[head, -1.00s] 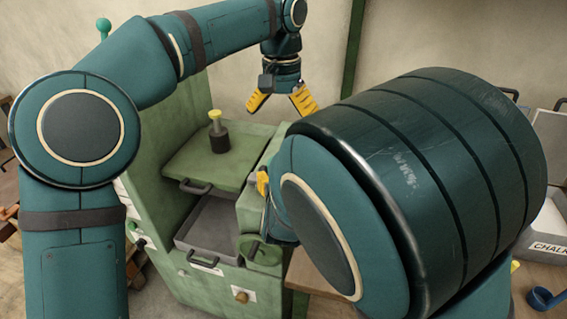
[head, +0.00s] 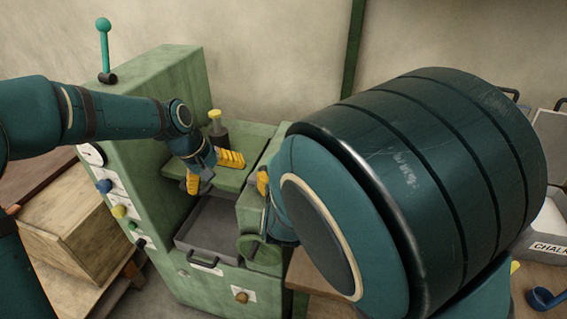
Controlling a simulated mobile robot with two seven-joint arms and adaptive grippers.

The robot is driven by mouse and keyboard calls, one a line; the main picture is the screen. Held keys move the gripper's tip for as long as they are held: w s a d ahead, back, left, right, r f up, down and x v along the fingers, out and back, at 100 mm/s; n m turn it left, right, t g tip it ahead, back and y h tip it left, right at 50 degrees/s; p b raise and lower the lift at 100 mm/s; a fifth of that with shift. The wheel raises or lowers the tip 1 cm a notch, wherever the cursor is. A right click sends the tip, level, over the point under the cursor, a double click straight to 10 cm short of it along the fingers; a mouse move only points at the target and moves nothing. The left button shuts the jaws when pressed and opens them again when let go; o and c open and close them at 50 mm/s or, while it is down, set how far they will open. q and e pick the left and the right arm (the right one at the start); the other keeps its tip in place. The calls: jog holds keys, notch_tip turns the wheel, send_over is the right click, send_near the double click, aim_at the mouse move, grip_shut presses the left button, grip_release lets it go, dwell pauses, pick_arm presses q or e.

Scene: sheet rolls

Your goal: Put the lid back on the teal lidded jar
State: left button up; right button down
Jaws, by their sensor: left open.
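I cannot make out the teal lidded jar or its lid in the head view; my large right arm blocks much of the middle and right. My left gripper (head: 218,174) is open, with its yellow fingers spread and nothing seen between them. It is over the green machine, above the grey tray (head: 183,241) and in front of a dark post with a yellow top (head: 216,126). Only a bit of yellow finger of my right gripper (head: 263,183) shows beside the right arm, so its jaws are hidden.
The green machine (head: 160,80) has a teal-knobbed lever (head: 103,50) and a tall left housing. A wooden crate (head: 75,225) stands at left. At right are a white bin marked CHALK (head: 548,247) and a blue ladle-like thing (head: 545,299) on a wooden top.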

jog(key=shift+r, duration=0.1)
pick_arm(q)
jog(key=s+a+f+g, duration=0.1)
jog(key=s+a+f, duration=0.3)
jog(key=f, duration=0.5)
jog(key=s+a+f+g, duration=0.1)
jog(key=s+a+f, duration=0.1)
jog(key=s+f, duration=0.5)
jog(key=s+d+f+m+t, duration=0.1)
jog(key=s+d+f+m, duration=0.1)
jog(key=s+d+f, duration=0.8)
notch_tip(320, 180, down, 2)
jog(key=shift+d+f, duration=0.15)
jog(key=shift+d, duration=0.55)
jog(key=shift+s, duration=0.1)
jog(key=shift+s, duration=0.1)
pick_arm(e)
jog(key=shift+s, duration=0.1)
